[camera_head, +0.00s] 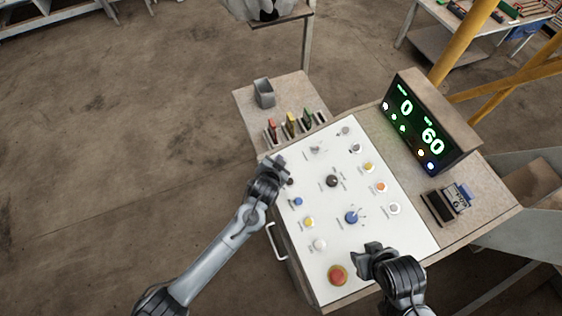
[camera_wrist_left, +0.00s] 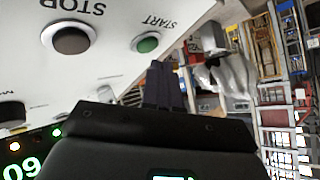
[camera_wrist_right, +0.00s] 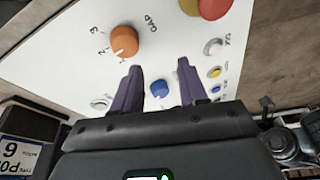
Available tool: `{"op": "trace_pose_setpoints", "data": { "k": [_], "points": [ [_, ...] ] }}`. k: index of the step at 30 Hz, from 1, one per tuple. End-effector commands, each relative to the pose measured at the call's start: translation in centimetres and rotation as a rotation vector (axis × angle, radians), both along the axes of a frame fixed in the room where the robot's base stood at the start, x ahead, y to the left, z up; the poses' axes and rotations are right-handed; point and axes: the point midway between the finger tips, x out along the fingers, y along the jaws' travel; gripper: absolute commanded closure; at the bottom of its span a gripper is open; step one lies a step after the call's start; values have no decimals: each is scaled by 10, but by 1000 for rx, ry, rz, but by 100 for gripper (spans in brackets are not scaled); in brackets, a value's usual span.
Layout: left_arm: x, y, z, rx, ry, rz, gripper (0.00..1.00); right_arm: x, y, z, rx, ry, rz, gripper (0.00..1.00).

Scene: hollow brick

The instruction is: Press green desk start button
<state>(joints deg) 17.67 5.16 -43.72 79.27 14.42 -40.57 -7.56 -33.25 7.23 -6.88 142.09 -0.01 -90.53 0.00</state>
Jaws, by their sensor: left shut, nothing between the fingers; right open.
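The green START button (camera_wrist_left: 148,44) sits on the white panel in the left wrist view, next to a dark round button labelled STOP (camera_wrist_left: 71,38). My left gripper (camera_wrist_left: 165,75) is shut and empty, its fingertips just beside the green button in that picture; contact cannot be told. In the head view my left gripper (camera_head: 279,161) is over the panel's upper left edge, and I cannot make out the green button there. My right gripper (camera_head: 369,250) is open and empty over the panel's lower right part; its spread fingers also show in the right wrist view (camera_wrist_right: 160,78).
The white panel (camera_head: 343,261) carries several knobs and buttons, including a red mushroom button (camera_head: 338,274) and a blue knob (camera_head: 351,217). A display (camera_head: 423,127) reading 0 and 60 stands at right.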

Motion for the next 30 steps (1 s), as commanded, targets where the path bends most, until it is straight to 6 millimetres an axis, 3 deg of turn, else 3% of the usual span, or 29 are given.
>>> {"op": "trace_pose_setpoints", "data": {
  "k": [18, 30],
  "points": [
    [-5, 11, 47, 0, 0, 0, 100, 0, 2, 51, 10, -1, -6, 57],
    [-5, 13, 48, 0, 0, 0, 100, 0, 1, 52, 7, 0, -4, 57]
  ]
}}
